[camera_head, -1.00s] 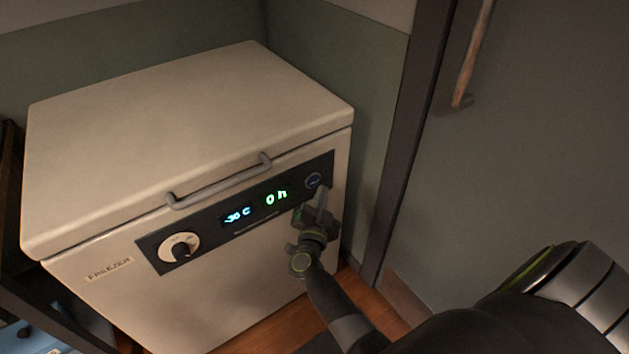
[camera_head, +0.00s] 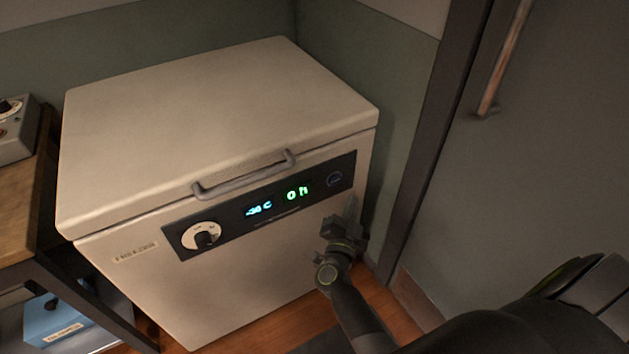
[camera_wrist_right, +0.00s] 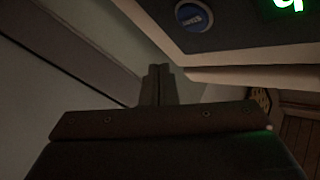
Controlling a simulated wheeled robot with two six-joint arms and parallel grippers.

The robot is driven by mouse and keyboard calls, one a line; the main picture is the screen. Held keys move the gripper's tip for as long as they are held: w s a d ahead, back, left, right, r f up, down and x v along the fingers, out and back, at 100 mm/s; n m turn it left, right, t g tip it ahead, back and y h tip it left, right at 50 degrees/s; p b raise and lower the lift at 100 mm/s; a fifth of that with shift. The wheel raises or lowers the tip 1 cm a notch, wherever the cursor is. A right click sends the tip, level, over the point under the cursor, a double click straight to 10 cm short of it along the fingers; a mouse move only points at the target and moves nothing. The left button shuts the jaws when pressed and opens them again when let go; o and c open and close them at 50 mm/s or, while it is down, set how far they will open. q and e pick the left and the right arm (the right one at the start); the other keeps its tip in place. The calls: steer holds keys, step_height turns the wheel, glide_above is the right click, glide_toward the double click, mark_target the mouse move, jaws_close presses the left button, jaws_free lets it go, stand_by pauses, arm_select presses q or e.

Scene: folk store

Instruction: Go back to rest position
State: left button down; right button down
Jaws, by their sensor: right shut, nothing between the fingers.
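My right gripper (camera_head: 351,207) is shut and empty, in front of the right end of the freezer's control panel (camera_head: 232,222). Its fingers point up, a little below the round button (camera_head: 335,179). In the right wrist view the shut fingers (camera_wrist_right: 158,84) show at the middle, and the blue-centred button (camera_wrist_right: 193,16) is above them, apart from the tips. The white chest freezer (camera_head: 190,285) has its lid (camera_head: 215,125) closed. Its displays read about -30 C in blue and 0 h in green. My left gripper is out of view.
A wooden table (camera_head: 22,225) with a grey device (camera_head: 14,130) stands at the left, a blue box (camera_head: 58,318) below it. A grey door (camera_head: 550,150) with a long handle (camera_head: 505,60) is at the right. Wood floor (camera_head: 290,328) shows below the freezer.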

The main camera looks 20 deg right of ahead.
steer(key=shift+f, duration=0.1)
